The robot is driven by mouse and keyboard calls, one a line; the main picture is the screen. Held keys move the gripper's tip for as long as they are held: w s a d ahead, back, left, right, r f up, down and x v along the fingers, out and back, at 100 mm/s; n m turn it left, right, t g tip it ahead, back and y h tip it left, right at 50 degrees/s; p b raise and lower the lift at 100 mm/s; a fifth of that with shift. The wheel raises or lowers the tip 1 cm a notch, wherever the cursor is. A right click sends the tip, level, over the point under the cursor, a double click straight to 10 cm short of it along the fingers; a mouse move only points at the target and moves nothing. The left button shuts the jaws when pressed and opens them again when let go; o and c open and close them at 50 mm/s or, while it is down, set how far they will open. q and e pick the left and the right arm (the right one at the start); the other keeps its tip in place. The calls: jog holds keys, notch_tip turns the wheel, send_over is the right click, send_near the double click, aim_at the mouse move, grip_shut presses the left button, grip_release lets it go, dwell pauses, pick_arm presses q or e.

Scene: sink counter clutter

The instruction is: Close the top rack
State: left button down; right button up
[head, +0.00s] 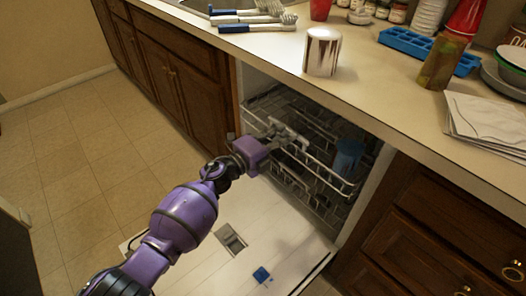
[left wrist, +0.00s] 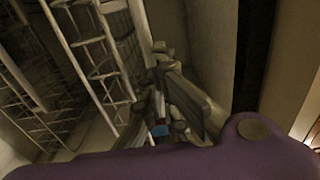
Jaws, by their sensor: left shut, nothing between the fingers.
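The dishwasher's top rack (head: 322,172) is a grey wire rack under the counter, inside the open dishwasher. A blue cup (head: 347,157) stands at its right end. My left gripper (head: 292,137) is shut and empty, overlapping the rack's front rail near its left part in the head view. In the left wrist view, the gripper's fingers (left wrist: 175,100) sit just right of the rack's wires (left wrist: 92,45). Whether they touch the rack cannot be told. My right gripper is in neither view.
The dishwasher door (head: 192,270) lies lowered, with a small blue thing (head: 261,274) on it. The counter (head: 380,95) above holds a metallic canister (head: 321,52), brushes (head: 258,20), a blue tray (head: 420,48) and papers (head: 488,121). Floor at left is clear.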

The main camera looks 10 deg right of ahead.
pick_arm(q)
jog(key=b+x, duration=0.2)
jog(key=x, duration=0.3)
jog(key=shift+f, duration=0.15)
jog(key=shift+w+d+b, duration=0.3)
jog(key=shift+w+d, duration=0.05)
jog(key=shift+d, duration=0.2)
jog(key=shift+w+d, duration=0.2)
jog(key=shift+r, duration=0.25)
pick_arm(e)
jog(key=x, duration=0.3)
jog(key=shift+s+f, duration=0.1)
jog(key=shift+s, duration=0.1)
